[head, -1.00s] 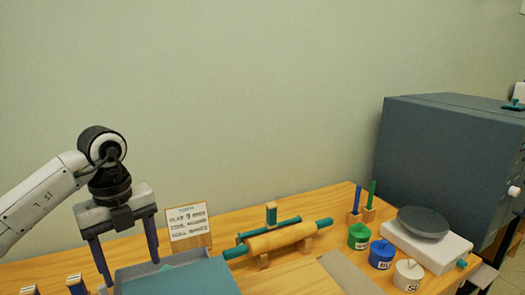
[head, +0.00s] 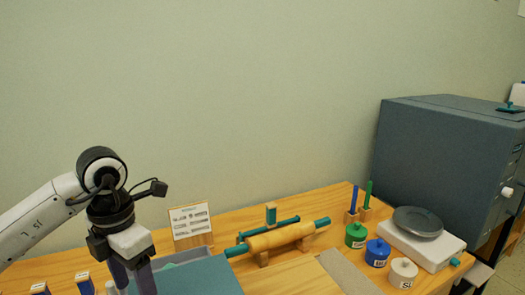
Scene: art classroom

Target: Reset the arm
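My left arm comes in from the left. Its gripper (head: 133,284) points down over the left part of the table (head: 65,264), beside a grey tray with a teal panel (head: 195,281). It is turned so that I see it partly from the side. Its two fingers stand apart with nothing visible between them, and their tips run near or past the bottom edge of the head view. A small dark camera-like part sticks out to the right of my wrist. My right gripper is not in the head view.
A rolling pin (head: 280,239) rests on wooden supports. A small sign (head: 190,220) stands behind the tray. Green (head: 356,236), blue (head: 377,253) and white (head: 402,273) jars stand near a scale (head: 425,245). A big grey cabinet (head: 440,150) is at the right.

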